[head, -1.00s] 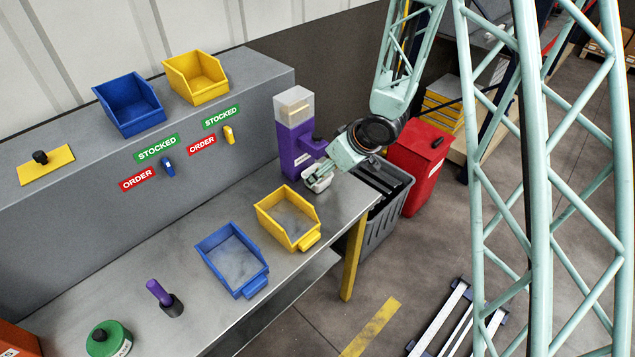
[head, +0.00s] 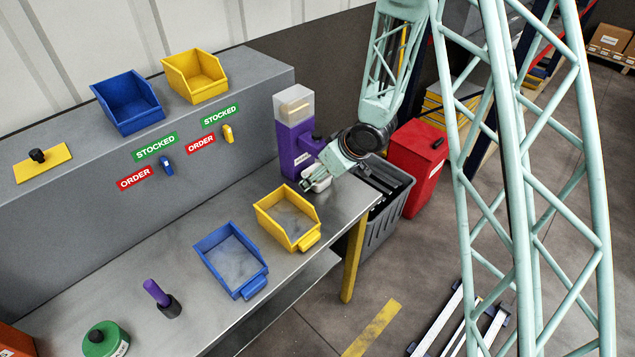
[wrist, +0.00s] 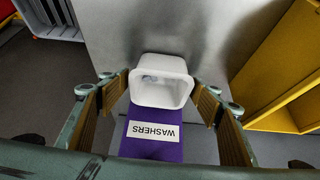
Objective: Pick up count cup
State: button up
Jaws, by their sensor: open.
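The count cup (wrist: 163,96) is a small white square cup, seen from above in the wrist view. It is in front of the purple dispenser labelled WASHERS (wrist: 192,143), and something small and greyish shows inside it. My gripper (wrist: 160,92) is open, with one finger on each side of the cup and a visible gap to it. In the head view my gripper (head: 314,183) is low at the dispenser (head: 296,142), over the far right end of the bench. It mostly hides the cup there, leaving only a bit of white.
A yellow bin (head: 290,232) and a blue bin (head: 225,283) stand on the bench (head: 200,310), left of the gripper. The yellow bin also shows at the right of the wrist view (wrist: 262,124). A grey crate (head: 391,220) and red bin (head: 415,165) stand beyond the bench end.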

jog(key=shift+w+a+f, duration=0.1)
jog(key=shift+f, duration=0.1)
dwell(0.5)
jog(key=c, duration=1)
